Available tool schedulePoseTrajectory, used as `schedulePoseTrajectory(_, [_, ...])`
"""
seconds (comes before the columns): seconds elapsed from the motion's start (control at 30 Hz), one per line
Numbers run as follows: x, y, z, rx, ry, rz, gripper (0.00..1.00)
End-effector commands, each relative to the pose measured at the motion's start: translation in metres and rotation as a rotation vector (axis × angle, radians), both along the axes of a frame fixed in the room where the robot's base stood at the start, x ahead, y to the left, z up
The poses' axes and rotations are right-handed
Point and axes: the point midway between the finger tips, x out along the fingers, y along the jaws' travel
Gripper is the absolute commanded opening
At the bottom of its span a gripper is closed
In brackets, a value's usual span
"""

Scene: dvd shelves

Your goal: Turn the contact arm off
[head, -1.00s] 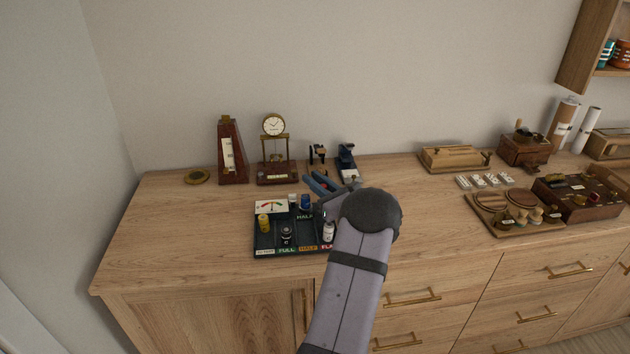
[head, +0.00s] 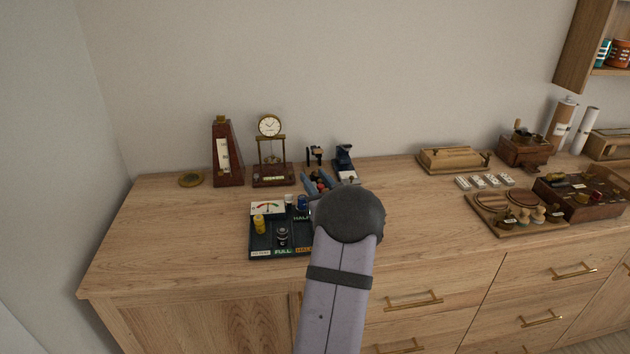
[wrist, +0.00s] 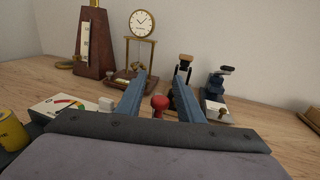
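A dark battery-tester board (head: 262,252) with a meter (head: 267,208), batteries and labels such as FULL and HALF lies on the counter; my arm hides its right part. A small red spot (head: 322,187) shows there in the head view. My gripper (wrist: 161,82) is open, its two blue fingers apart on either side of the knob. It also shows in the head view (head: 318,183), beyond the board's back edge. Contact with the knob cannot be told.
Behind the fingers stand a pendulum clock (head: 270,127), a metronome (head: 228,155), a small black-and-brass device (head: 315,155) and a dark blue device (head: 345,158). A yellow battery (head: 259,225) stands left on the board.

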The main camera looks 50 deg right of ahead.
Motion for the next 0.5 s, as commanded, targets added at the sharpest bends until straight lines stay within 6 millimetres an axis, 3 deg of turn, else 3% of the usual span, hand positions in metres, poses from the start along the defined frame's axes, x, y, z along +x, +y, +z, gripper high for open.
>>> schedulePoseTrajectory(0.33, [-0.001, 0.001, 0.0, 0.0, 0.0, 0.0, 0.34])
schedulePoseTrajectory(0.5, [-0.012, 0.006, -0.001, 0.0, 0.0, -0.002, 0.34])
